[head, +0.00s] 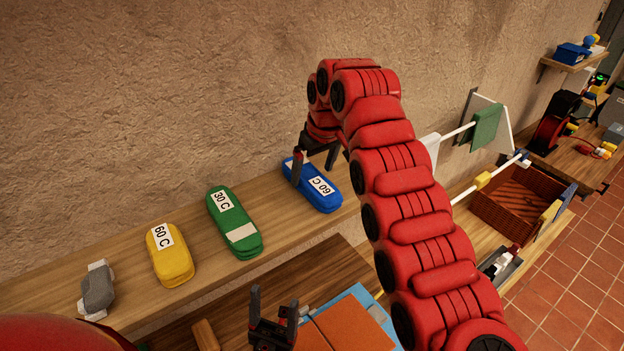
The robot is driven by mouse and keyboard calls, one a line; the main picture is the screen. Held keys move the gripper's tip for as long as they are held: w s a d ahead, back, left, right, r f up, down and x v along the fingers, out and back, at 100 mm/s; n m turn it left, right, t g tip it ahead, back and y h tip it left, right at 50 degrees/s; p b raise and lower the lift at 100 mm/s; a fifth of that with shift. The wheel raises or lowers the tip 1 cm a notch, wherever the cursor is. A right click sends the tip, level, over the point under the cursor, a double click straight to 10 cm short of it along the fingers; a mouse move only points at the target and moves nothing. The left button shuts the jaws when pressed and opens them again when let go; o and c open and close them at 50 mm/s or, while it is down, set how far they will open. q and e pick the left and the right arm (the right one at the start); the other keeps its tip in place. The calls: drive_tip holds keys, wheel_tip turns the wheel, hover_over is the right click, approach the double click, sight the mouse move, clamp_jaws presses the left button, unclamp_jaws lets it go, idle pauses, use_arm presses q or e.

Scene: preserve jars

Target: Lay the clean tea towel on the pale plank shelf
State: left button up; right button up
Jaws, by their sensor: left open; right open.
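A pale wooden plank shelf (120,262) runs along the wall. On it lie a grey folded bundle with white ends (98,290), a yellow bundle labelled 60 C (172,262), a green bundle labelled 30 C (230,212) and a blue bundle labelled 60 C (322,196). A green cloth (486,127) hangs over a white rail at the right. I cannot tell which is the tea towel. My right gripper (315,163) is open at the blue bundle's far end; contact is unclear. My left gripper (274,312) is open and empty, low in front of the shelf.
Below the shelf is a darker wooden surface (312,276) with an orange and blue flat item (345,325). A brown woven basket (513,203) stands at the right. A small wall shelf (575,62) holds a blue box. My red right arm hides the middle.

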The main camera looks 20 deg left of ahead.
drive_tip(key=shift+b+v, duration=0.45)
drive_tip(key=shift+v, duration=0.5)
drive_tip(key=p+v, duration=0.2)
drive_tip(key=v, duration=0.5)
drive_tip(key=shift+r, duration=0.35)
drive_tip(key=shift+f, duration=0.1)
